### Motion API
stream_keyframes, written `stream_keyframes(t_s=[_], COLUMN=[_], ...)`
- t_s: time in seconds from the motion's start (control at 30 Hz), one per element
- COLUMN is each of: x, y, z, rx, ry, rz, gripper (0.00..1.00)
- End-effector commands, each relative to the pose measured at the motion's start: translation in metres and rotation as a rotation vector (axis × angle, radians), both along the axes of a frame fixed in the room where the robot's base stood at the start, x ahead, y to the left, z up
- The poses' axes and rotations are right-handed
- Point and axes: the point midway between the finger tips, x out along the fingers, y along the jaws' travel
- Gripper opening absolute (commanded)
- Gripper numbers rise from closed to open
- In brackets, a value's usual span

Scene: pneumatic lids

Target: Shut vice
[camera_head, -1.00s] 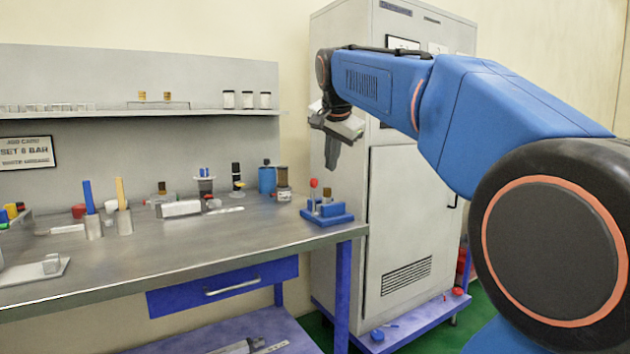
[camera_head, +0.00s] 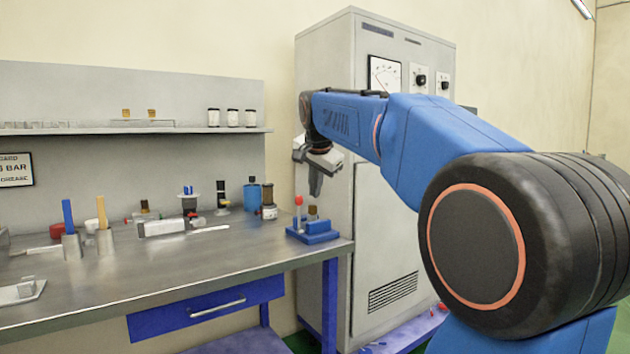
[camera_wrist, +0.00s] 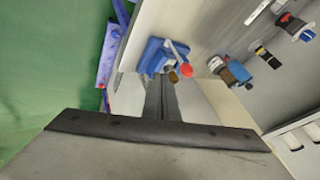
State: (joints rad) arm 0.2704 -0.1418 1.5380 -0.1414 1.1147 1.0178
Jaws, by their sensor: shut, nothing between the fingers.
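A blue block-like fixture, which looks like the vice (camera_head: 316,238), stands on the bench's right end. A pale upright rod with a red knob (camera_head: 298,201) and a brown-topped piece (camera_head: 312,210) stand at it. In the wrist view the vice (camera_wrist: 150,58) lies just beyond my fingertips, with the red knob (camera_wrist: 186,71) to the right. I cannot tell how far its jaws are apart. My gripper (camera_head: 315,190) points down above the vice, shut and empty, and appears clear of it. In the wrist view the closed fingers (camera_wrist: 162,105) partly overlap the brown-topped piece.
A blue canister (camera_head: 252,194) and a dark-topped jar (camera_head: 268,202) stand left of the vice. A grey block-shaped device (camera_head: 163,228) lies mid-bench. A tall grey cabinet (camera_head: 395,200) stands behind my arm. The bench front (camera_head: 200,270) is clear.

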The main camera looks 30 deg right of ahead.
Motion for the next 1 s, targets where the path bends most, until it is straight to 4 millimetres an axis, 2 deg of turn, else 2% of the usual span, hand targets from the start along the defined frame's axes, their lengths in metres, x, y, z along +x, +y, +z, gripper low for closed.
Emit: stream_keyframes(t_s=[0.1,0.27,0.4,0.53,1.0], x=[0.011,0.027,0.046,0.057,0.062], y=[-0.006,-0.013,-0.008,-0.006,-0.005], z=[-0.019,-0.037,-0.035,-0.035,-0.034], rx=[0.001,0.001,-0.001,-0.001,0.0], ry=[0.003,0.001,0.0,0.001,0.0], rz=[0.0,0.0,0.001,0.0,0.0], gripper=[0.0,0.0,0.0,0.0,0.0])
